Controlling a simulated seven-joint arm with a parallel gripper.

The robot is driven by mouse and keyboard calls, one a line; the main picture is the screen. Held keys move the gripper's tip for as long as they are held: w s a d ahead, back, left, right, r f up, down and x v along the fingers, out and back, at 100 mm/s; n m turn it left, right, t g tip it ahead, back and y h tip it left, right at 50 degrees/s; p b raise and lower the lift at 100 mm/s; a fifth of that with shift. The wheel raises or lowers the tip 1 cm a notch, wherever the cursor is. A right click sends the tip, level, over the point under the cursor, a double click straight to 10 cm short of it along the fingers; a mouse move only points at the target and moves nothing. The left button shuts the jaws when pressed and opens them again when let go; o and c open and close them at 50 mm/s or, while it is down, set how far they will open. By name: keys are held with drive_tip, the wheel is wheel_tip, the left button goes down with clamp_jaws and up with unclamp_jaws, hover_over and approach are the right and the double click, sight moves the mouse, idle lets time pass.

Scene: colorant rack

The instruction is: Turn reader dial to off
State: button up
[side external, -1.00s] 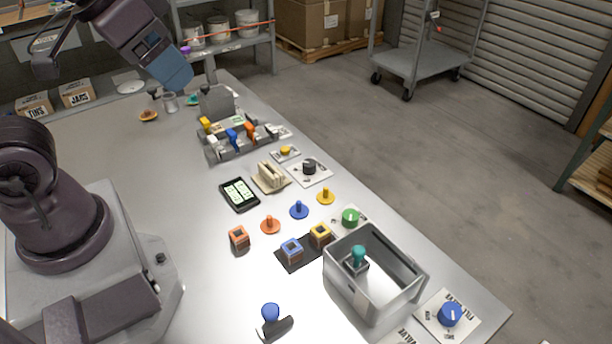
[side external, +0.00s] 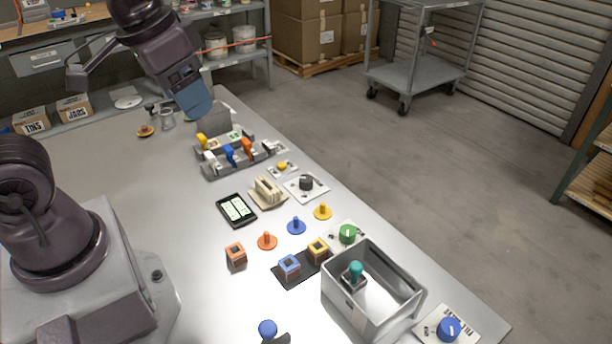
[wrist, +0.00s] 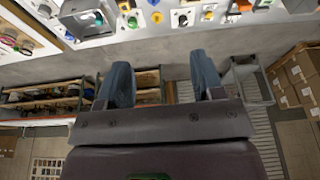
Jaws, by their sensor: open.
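A black dial (side external: 306,183) sits on a white plate at the table's right edge, beside a beige slotted block (side external: 267,191). It also shows near the top of the wrist view (wrist: 183,20). A green dial (side external: 347,233) and a blue dial (side external: 448,328) sit on other plates nearer the camera. I cannot read which plate is marked as the reader. My gripper (side external: 197,103) is raised above the far part of the table, left of and beyond the dials. In the wrist view its two blue fingers (wrist: 162,78) are apart with nothing between them.
A rack with coloured pieces (side external: 238,160) stands between my gripper and the black dial. A yellow knob (side external: 283,167) is just beyond that dial. Blue (side external: 296,226) and yellow pegs (side external: 323,211) and a grey open bin (side external: 372,290) stand nearer. The left middle tabletop is clear.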

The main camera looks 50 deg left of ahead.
drive_tip(key=w+a+f+m+g, duration=0.25)
drive_tip(key=w+f, duration=0.35)
drive_tip(key=w, duration=0.4)
drive_tip(key=m, duration=0.9)
approach(306, 178)
drive_tip(key=shift+g, duration=0.45)
drive_tip(key=f, duration=0.9)
drive_tip(key=shift+w+f, duration=0.15)
drive_tip(key=shift+w, duration=0.25)
drive_tip(key=c, duration=0.9)
